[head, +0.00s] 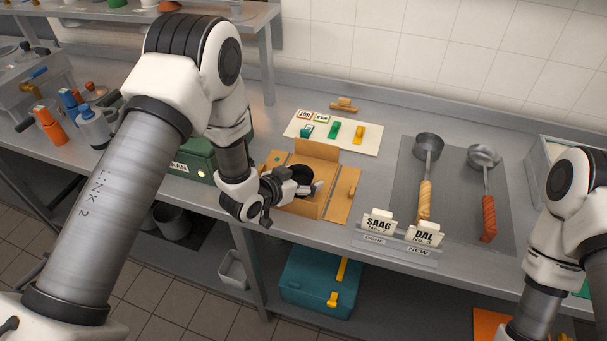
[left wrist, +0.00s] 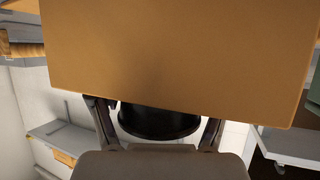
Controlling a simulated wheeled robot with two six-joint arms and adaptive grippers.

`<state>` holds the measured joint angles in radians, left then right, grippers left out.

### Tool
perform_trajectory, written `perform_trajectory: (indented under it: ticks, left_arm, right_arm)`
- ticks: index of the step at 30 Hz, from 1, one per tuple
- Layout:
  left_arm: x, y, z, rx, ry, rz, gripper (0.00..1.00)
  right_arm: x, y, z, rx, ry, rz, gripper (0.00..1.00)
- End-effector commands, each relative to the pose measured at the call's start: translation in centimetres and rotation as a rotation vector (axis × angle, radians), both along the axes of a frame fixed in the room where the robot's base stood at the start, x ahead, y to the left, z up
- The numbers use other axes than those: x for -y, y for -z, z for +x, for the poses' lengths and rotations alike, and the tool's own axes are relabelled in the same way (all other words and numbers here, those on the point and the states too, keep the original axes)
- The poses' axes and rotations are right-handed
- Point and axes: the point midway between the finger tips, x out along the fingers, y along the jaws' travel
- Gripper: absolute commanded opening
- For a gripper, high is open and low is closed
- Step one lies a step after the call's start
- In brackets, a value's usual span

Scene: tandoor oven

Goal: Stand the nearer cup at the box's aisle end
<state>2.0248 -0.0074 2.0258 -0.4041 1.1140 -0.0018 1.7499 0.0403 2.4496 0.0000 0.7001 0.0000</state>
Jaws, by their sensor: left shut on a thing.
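An open cardboard box (head: 316,150) with its flaps spread stands near the front of the steel counter. My left gripper (head: 308,188) is at the box and is shut on a black round cup (head: 302,172). The cup also shows between the fingers in the left wrist view (left wrist: 158,122). A cardboard panel (left wrist: 180,60) fills the upper part of that view and hides the cup's upper part. I cannot tell whether the cup touches the box. No second cup can be made out. My right gripper is out of view.
A green box (head: 195,160) stands left of the cardboard box. SAAG (head: 379,222) and DAL (head: 424,234) signs stand to its right, before two ladles on a grey mat (head: 455,190). A pale board (head: 355,138) lies behind the box. A teal case (head: 312,280) sits below.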

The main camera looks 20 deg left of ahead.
Motion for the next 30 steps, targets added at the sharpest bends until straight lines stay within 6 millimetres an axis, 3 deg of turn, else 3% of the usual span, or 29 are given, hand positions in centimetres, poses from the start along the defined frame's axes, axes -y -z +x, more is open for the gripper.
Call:
perform_trajectory:
  ticks: [21,22,23,30]
  left_arm:
    - [0.0,1.2,0.0,0.001,-0.001,0.000,0.55]
    - [0.0,1.2,0.0,0.001,-0.001,0.000,0.87]
    - [0.0,1.2,0.0,0.001,-0.001,0.000,0.97]
    - [0.0,1.2,0.0,0.001,-0.001,0.000,1.00]
  right_arm:
    - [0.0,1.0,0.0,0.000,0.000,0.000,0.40]
    - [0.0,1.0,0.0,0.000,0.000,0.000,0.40]
    - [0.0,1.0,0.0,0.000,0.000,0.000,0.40]
    - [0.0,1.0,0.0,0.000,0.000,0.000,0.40]
